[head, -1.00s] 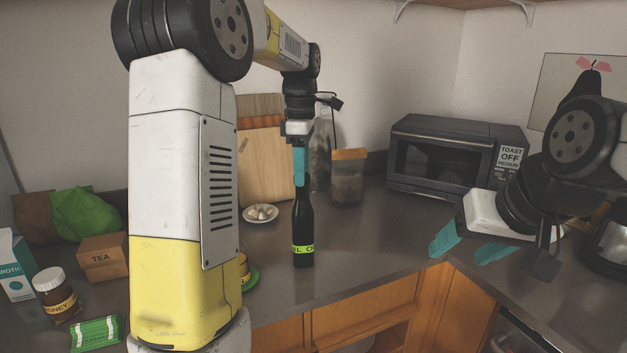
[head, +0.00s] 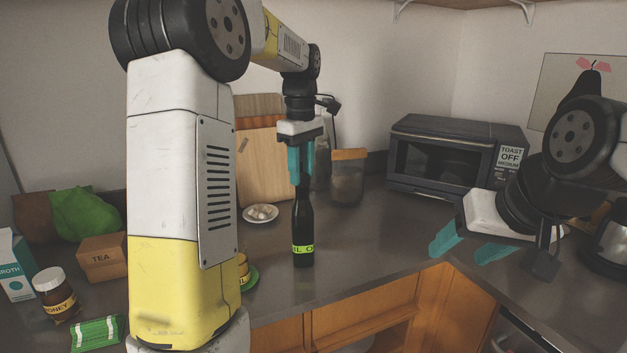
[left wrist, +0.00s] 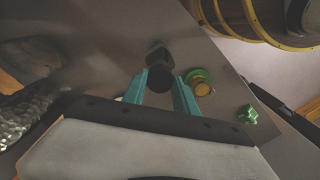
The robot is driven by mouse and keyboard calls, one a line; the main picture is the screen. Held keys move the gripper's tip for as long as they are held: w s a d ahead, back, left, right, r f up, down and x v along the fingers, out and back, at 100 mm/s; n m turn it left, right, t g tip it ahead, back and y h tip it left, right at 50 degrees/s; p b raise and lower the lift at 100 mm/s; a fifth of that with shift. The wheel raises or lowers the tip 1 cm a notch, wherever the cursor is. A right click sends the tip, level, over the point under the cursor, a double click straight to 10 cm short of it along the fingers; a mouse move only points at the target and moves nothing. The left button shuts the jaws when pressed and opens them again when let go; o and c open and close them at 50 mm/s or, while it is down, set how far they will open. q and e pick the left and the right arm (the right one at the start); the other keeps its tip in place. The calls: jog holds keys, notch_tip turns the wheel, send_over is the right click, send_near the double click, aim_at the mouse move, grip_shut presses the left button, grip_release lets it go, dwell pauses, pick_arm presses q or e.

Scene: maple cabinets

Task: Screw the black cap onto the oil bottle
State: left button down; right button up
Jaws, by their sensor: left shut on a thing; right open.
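The dark oil bottle (head: 302,222) with a green label band stands upright on the grey counter. My left gripper (head: 301,180) points straight down over its neck, its teal fingers on either side of the bottle's top. In the left wrist view the black cap (left wrist: 160,79) sits between the fingers (left wrist: 159,95), in line with the dark bottle (left wrist: 157,52) below. The gripper is shut on the cap. In the head view the fingers hide the cap, so I cannot tell how tightly it sits. My right gripper (head: 468,248) is open and empty above the counter at right.
A plate of eggs or garlic (head: 261,214) lies left of the bottle. A jar (head: 348,178), a cutting board (head: 262,150) and a toaster oven (head: 452,158) stand behind. The counter's front edge is close before the bottle. A tea box (head: 103,257) and honey jar (head: 56,294) are left.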

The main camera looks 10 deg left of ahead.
pick_arm(q)
jog(key=m, duration=0.6)
jog(key=shift+f, duration=0.15)
jog(key=c, duration=0.9)
grip_release()
